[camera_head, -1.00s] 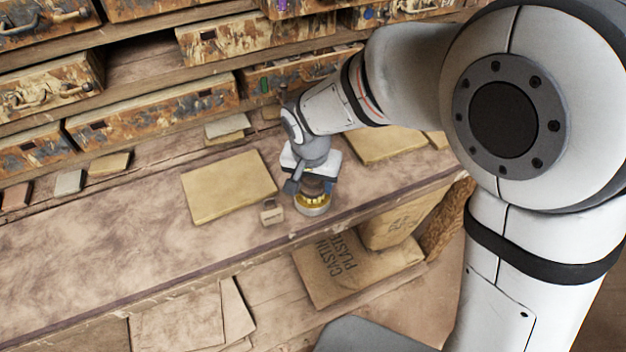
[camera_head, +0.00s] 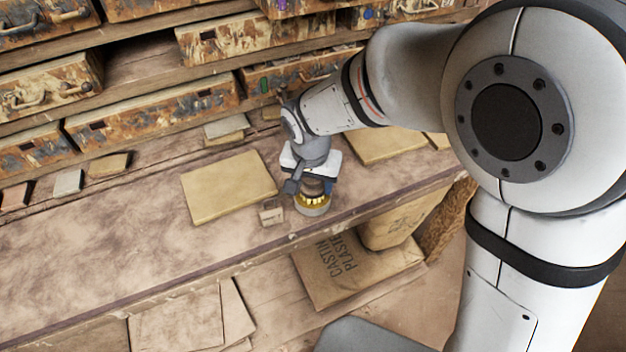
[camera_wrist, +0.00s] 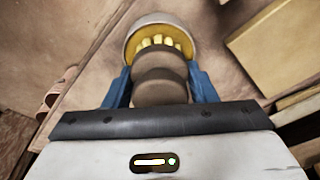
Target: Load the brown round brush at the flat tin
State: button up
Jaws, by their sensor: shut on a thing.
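My gripper (camera_wrist: 160,88) is shut on the brown round brush (camera_wrist: 160,68), its blue fingers on either side of the brown body. The brush also shows below my gripper in the head view (camera_head: 313,187). Its yellow tufts face down at the flat tin (camera_head: 311,210), a pale round tin near the bench's front edge. In the wrist view the tin's pale rim (camera_wrist: 160,18) curves around the far side of the tufts. I cannot tell whether the tufts touch the tin's inside, which is mostly hidden.
A small pale block (camera_head: 271,213) stands just left of the tin. A flat yellowish board (camera_head: 229,186) lies further left, another (camera_head: 385,144) behind on the right. Drawers (camera_head: 150,107) line the back. A plaster sack (camera_head: 345,268) lies below the front edge.

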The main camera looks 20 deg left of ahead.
jog(key=shift+r+p, duration=2.15)
jog(key=shift+r, duration=1.35)
